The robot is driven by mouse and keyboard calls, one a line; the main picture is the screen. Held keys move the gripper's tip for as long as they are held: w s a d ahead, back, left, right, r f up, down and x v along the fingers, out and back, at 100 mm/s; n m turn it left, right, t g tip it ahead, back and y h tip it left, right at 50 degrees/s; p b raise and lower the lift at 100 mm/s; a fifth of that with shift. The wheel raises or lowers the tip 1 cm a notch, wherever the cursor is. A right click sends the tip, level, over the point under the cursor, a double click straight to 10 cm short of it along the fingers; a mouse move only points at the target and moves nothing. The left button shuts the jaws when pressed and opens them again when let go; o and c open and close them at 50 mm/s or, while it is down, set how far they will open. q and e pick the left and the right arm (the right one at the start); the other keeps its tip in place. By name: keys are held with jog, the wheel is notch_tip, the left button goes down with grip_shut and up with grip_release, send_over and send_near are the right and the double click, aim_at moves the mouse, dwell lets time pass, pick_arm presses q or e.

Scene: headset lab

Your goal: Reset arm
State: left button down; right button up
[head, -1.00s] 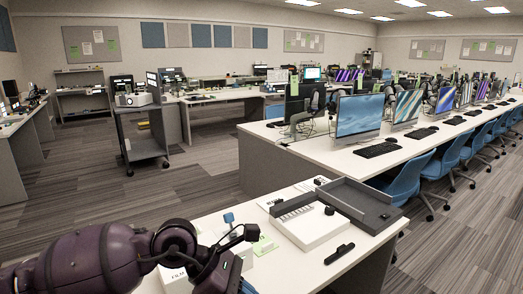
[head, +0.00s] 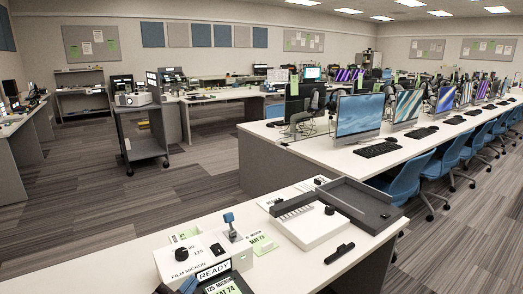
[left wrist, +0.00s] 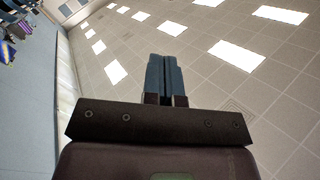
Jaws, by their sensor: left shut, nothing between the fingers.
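My left gripper shows in the left wrist view (left wrist: 165,62). Its two blue-grey fingers are together with nothing between them, and only ceiling lies beyond them. In the head view, a small dark part and a blue piece at the bottom edge, beside the READY sign, may be the tip of my left gripper; too little shows to be sure. The left gripper is clear of the film gauge box (head: 178,262) and its blue-topped lever (head: 230,222). The lever stands upright on the near desk. My right gripper is in neither view.
The near desk (head: 110,260) carries a READY sign (head: 213,271), green cards, a white box with a grey tray (head: 345,202), and a black bar (head: 339,254). A dark cart (head: 145,140) stands beyond on open carpet. Computer desks and blue chairs fill the right.

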pick_arm(q)
jog(key=s+a+f+n+g+y, duration=0.3)
jog(key=s+a+f, duration=0.3)
jog(key=s+f, duration=0.5)
jog(key=s+a+f+n+g+y, duration=0.3)
jog(key=s+a+f+n, duration=0.3)
jog(key=s+f, duration=0.5)
jog(key=shift+s+y, duration=0.3)
jog(key=shift+s, duration=0.55)
